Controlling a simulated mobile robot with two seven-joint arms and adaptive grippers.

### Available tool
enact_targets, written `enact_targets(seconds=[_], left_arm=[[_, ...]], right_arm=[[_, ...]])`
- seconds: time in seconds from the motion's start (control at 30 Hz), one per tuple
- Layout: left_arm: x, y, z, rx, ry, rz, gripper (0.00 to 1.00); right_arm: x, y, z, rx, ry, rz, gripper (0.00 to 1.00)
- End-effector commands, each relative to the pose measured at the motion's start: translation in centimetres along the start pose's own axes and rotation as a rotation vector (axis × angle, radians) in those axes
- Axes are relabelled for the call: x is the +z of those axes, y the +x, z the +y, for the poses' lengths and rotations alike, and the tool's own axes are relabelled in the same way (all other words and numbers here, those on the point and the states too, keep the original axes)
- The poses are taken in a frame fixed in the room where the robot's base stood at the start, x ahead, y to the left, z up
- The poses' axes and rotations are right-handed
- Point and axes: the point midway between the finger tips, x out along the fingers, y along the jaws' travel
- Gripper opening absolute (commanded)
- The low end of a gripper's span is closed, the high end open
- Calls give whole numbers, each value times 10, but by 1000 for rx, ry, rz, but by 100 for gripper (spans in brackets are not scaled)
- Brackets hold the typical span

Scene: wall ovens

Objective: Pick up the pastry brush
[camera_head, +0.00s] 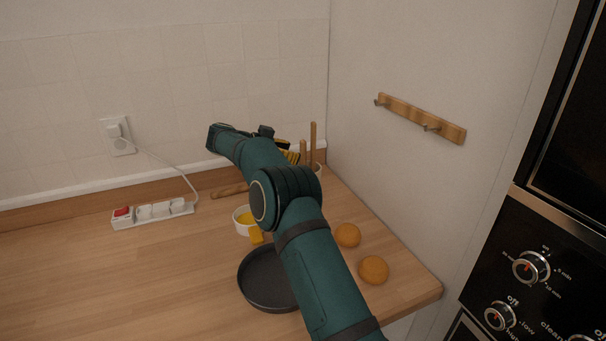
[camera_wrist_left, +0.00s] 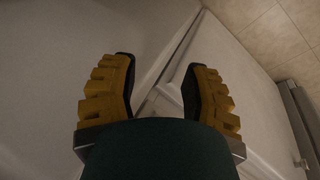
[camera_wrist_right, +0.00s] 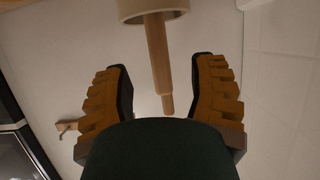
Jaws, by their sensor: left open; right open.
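My right gripper (camera_head: 291,152) is at the back of the counter, partly hidden by its own arm. It is open, with its yellow fingers beside two upright wooden handles (camera_head: 313,140) that stand in a pale round holder (camera_head: 319,168). In the right wrist view, a wooden handle (camera_wrist_right: 157,45) comes out of the holder (camera_wrist_right: 150,8) and shows between the open fingers, apart from both. No bristles show, so I cannot tell which handle is the pastry brush. My left gripper (camera_wrist_left: 158,64) is open and empty, outside the head view.
A white bowl (camera_head: 239,222) with yellow contents, a dark pan (camera_head: 262,283) and two round orange-brown items (camera_head: 347,235) surround my right arm. A wooden piece (camera_head: 229,191) lies behind the bowl. A power strip (camera_head: 153,212) is at left. A hook rail (camera_head: 421,118) hangs on the wall.

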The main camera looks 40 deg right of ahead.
Motion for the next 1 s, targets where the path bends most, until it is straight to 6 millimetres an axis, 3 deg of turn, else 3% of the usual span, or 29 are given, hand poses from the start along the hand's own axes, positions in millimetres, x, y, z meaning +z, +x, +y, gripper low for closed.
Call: enact_targets(seconds=[0.3, 0.63, 0.8, 1.0], left_arm=[[-1, 8, -3, 0, 1, 4, 47], [-1, 8, -3, 0, 1, 5, 47], [-1, 8, -3, 0, 1, 5, 47], [-1, 8, -3, 0, 1, 5, 47]], right_arm=[[2, 44, 1, 3, 1, 0, 57], [2, 48, 1, 1, 1, 1, 60], [2, 48, 1, 1, 1, 1, 0], [2, 48, 1, 1, 0, 1, 0]])
